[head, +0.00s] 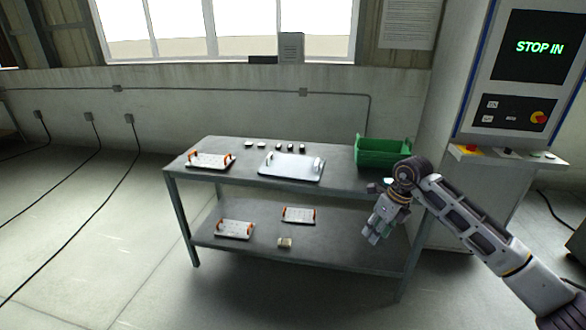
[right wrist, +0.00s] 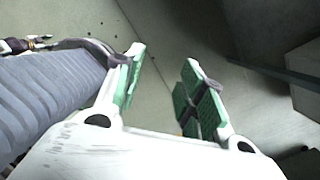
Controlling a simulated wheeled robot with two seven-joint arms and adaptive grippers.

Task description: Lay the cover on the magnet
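A pale metal plate with two white upright handles (head: 291,167) lies on the middle of the table top. A white plate with orange handles (head: 210,162) lies to its left. Two similar orange-handled plates lie on the lower shelf, one at the left (head: 235,230) and one near the middle (head: 298,216). I cannot tell which is the cover and which the magnet. My right gripper (head: 373,237) hangs pointing down in front of the table's right end, apart from the plates. In the right wrist view, its green-padded fingers (right wrist: 160,88) are apart with nothing between them. My left gripper is not in view.
A green bin (head: 382,152) stands at the table's right back. Several small blocks (head: 276,146) line the back edge. A small beige object (head: 285,243) sits on the lower shelf of the grey table (head: 220,180). A machine cabinet (head: 510,90) stands at the right. Floor at the left is mostly clear, with cables.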

